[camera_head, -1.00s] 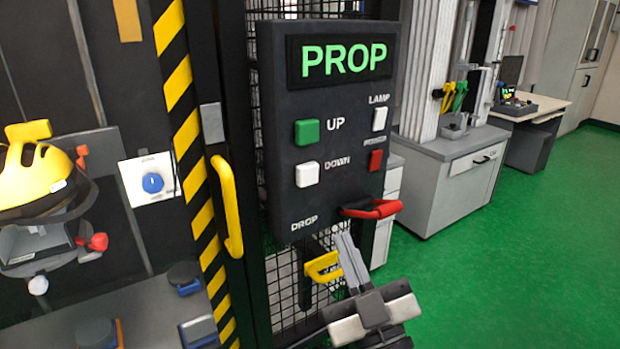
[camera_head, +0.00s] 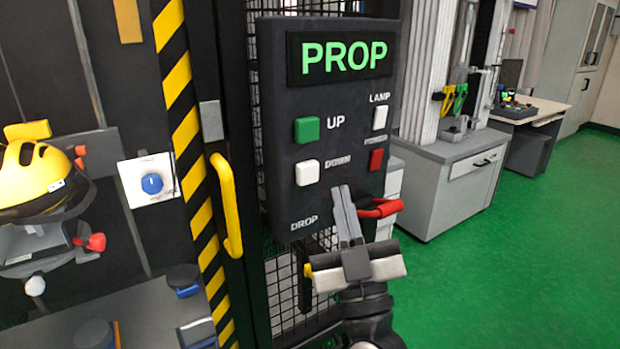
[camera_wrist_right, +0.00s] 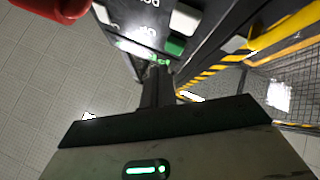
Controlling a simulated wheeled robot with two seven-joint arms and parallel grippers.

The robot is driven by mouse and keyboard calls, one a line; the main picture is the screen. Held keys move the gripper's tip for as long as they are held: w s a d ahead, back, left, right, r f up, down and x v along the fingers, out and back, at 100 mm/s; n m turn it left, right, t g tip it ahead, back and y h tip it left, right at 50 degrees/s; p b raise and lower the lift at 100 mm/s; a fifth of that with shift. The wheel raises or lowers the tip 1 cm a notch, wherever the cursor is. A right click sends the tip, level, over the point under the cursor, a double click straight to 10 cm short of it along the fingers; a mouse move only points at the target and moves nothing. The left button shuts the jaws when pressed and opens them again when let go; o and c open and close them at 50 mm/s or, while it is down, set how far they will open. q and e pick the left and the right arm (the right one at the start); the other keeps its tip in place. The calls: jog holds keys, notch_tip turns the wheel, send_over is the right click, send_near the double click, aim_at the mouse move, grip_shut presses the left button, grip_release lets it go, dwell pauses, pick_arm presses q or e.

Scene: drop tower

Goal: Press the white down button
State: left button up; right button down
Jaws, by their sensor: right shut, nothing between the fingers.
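The white DOWN button (camera_head: 307,173) is a square button on the left of the dark control panel (camera_head: 345,110), below the green UP button (camera_head: 307,130). In the right wrist view the white button (camera_wrist_right: 184,20) shows beside the green button (camera_wrist_right: 175,45). My right gripper (camera_head: 345,205) is shut and empty. In the head view its fingertips appear at the lower part of the panel, below and right of the white button. They look apart from that button. My left gripper is not in view.
The red DROP lever (camera_head: 380,208) juts out just right of my right fingers. A white LAMP button (camera_head: 380,118) and a red button (camera_head: 376,159) are on the panel's right side. A yellow door handle (camera_head: 228,205) stands left of the panel.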

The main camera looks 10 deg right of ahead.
aim_at(314, 164)
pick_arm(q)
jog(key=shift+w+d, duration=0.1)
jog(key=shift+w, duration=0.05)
pick_arm(e)
jog(key=w, duration=0.1)
jog(key=w+a, duration=0.1)
jog(key=w, duration=0.2)
jog(key=shift+w+a, duration=0.15)
jog(key=shift+a, duration=0.15)
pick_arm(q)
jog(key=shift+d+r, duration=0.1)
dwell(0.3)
pick_arm(e)
jog(key=shift+w, duration=0.15)
dwell(1.2)
jog(key=shift+w+a, duration=0.15)
jog(key=shift+w, duration=0.1)
